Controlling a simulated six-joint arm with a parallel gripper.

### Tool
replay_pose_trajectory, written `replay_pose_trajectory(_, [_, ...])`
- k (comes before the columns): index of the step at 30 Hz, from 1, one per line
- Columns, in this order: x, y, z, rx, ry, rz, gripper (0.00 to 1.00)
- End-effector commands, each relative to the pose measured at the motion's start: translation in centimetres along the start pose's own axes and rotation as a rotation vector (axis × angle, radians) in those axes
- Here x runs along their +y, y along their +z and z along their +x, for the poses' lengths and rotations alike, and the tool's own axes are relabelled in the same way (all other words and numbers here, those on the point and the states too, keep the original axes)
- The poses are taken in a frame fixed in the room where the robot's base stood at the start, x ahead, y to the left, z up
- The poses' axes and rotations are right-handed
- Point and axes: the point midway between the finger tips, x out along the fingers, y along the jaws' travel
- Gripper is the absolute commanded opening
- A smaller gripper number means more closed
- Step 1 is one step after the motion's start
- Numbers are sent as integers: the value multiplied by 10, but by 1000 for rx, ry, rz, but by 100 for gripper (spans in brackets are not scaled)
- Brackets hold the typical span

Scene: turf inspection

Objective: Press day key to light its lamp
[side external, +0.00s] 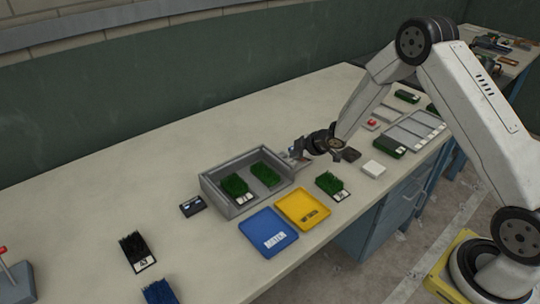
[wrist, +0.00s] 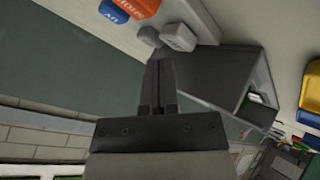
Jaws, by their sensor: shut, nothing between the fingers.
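In the wrist view a row of keys shows near the top: a blue key (wrist: 114,11) marked UV, an orange-red key (wrist: 138,8) with white lettering, a pale grey key (wrist: 178,37) and a darker grey key (wrist: 149,36). The pale key's marking is not readable, so I cannot tell for sure which is the day key. My gripper (wrist: 161,62) is shut and empty, its tips close to the two grey keys; contact cannot be told. In the side external view my gripper (side external: 297,152) is at the right end of a grey open box (side external: 212,197). No lit lamp is recognisable.
The box holds two green turf pieces (side external: 235,186). A blue tray (side external: 268,232), a yellow tray (side external: 302,208) and a turf sample (side external: 330,184) lie in front. A white block (side external: 373,168) lies to the right. The bench (side external: 150,165) is clear behind the box.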

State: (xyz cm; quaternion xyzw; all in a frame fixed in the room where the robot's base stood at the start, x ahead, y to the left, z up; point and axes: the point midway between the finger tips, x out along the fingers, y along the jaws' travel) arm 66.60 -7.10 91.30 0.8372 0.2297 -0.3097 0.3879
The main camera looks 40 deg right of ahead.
Motion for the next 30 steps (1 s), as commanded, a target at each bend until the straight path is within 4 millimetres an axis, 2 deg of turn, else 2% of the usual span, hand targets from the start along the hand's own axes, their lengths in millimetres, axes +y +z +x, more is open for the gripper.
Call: replay_pose_trajectory(30, [-4, 5, 6, 0, 0, 0, 0])
